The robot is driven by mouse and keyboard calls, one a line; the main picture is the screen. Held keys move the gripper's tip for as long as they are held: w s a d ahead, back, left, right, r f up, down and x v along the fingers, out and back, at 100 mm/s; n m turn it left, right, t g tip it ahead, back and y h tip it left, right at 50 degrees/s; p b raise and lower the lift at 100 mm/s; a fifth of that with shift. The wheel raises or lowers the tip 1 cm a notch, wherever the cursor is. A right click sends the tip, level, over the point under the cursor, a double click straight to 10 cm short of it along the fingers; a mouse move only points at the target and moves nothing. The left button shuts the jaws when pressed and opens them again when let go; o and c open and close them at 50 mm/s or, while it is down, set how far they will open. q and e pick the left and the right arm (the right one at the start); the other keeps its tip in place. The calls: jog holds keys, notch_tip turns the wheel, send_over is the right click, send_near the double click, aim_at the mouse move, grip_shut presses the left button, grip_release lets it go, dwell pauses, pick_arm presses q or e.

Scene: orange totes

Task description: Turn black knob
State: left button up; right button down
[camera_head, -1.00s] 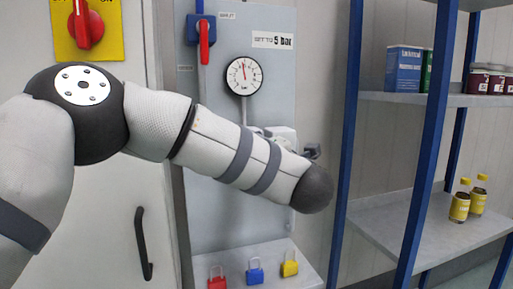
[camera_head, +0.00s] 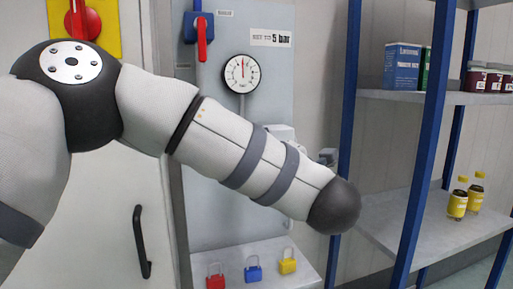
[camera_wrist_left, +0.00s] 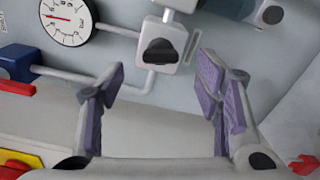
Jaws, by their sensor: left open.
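The black knob (camera_wrist_left: 160,52) sits on the front of a white box-shaped regulator on the panel, in the left wrist view. My left gripper (camera_wrist_left: 162,78) is open and empty, its purple-padded fingers apart on either side of the knob's line and apart from it. In the head view my left arm crosses in front of the panel and hides the knob and most of the gripper; only part of the white regulator (camera_head: 280,132) shows above the arm. A round gauge (camera_head: 241,73) is above it, also in the wrist view (camera_wrist_left: 66,18). My right gripper is not in view.
Red, blue and yellow padlocks (camera_head: 253,272) stand on a ledge below. A blue-posted shelf (camera_head: 430,225) stands at the right.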

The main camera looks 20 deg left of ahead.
pick_arm(q)
jog(key=v, duration=0.6)
jog(key=shift+s+d, duration=0.15)
jog(key=shift+d, duration=0.05)
